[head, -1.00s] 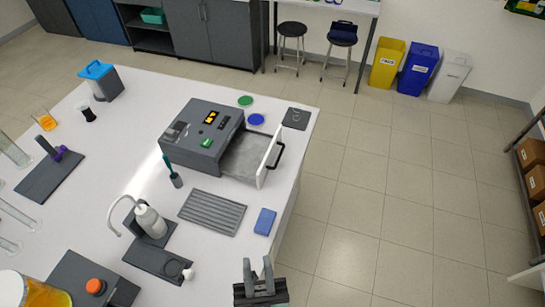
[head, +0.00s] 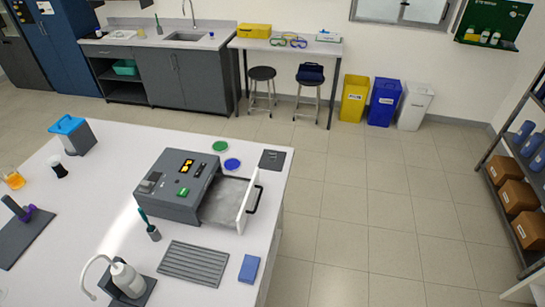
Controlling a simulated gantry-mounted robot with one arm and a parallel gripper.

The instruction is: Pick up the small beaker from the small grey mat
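A small dark grey mat (head: 272,160) lies at the far right corner of the white bench. A faint mark or outline shows on it; I cannot tell whether this is a clear beaker. A glass vessel with orange liquid (head: 13,179) stands at the left edge of the view. A small vessel with dark contents (head: 57,168) stands near the blue-topped container. My gripper is not in view.
A grey device (head: 180,186) with its drawer (head: 222,202) pulled out stands just in front of the mat. Green (head: 220,146) and blue (head: 232,164) discs lie left of the mat. A ribbed grey tray (head: 194,263), a blue block (head: 249,268) and a wash bottle (head: 127,280) are nearer.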

